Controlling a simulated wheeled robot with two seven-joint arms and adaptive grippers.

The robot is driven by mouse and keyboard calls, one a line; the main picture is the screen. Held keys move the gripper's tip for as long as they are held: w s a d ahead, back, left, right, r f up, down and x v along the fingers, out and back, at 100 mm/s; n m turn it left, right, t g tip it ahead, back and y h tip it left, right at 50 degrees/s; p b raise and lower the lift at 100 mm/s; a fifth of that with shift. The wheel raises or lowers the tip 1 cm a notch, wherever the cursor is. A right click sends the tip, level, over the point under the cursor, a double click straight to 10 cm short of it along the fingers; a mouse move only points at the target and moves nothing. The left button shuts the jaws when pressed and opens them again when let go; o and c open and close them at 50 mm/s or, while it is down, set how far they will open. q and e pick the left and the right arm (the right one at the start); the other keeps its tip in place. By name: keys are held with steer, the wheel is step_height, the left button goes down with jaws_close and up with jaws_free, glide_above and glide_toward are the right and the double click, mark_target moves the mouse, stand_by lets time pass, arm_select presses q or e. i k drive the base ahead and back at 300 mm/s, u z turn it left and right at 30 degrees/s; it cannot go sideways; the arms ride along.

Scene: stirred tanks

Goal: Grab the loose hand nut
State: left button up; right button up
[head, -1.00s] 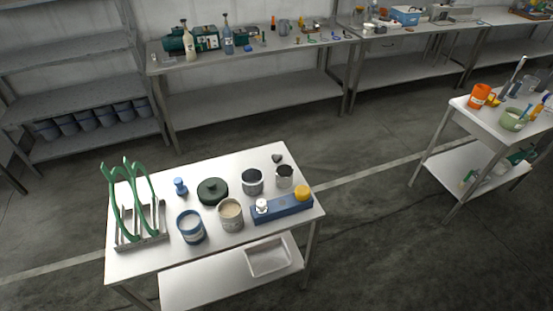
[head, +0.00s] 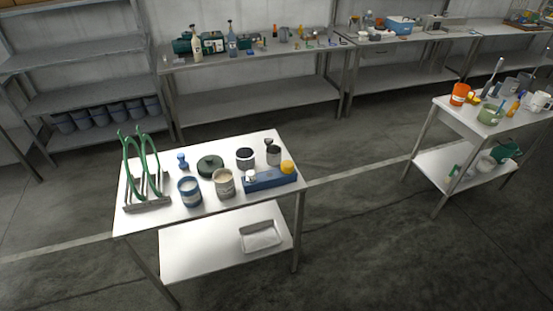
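I cannot tell for sure which piece is the loose hand nut. A small dark piece (head: 268,142) lies at the back right of the near white table (head: 150,218), partly behind a grey can (head: 273,158). A small blue knob-shaped piece (head: 183,161) stands at the back left. A white knob (head: 251,175) and a yellow cap (head: 288,167) sit on a blue block (head: 270,180) at the right. Neither of my grippers is in view.
The near table also holds a green-hooped rack (head: 147,205), a dark green lid (head: 210,165), a blue can (head: 189,192), a beige can (head: 223,184) and a dark-topped can (head: 245,159). A tray (head: 260,237) lies on its lower shelf. Another table (head: 450,115) stands right; open floor lies between.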

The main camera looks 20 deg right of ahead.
mark_target(268, 141)
steer(key=u, duration=0.15)
steer(key=k, duration=0.3)
steer(key=z, duration=0.85)
steer(key=i, duration=1.5)
steer(key=u, duration=0.75)
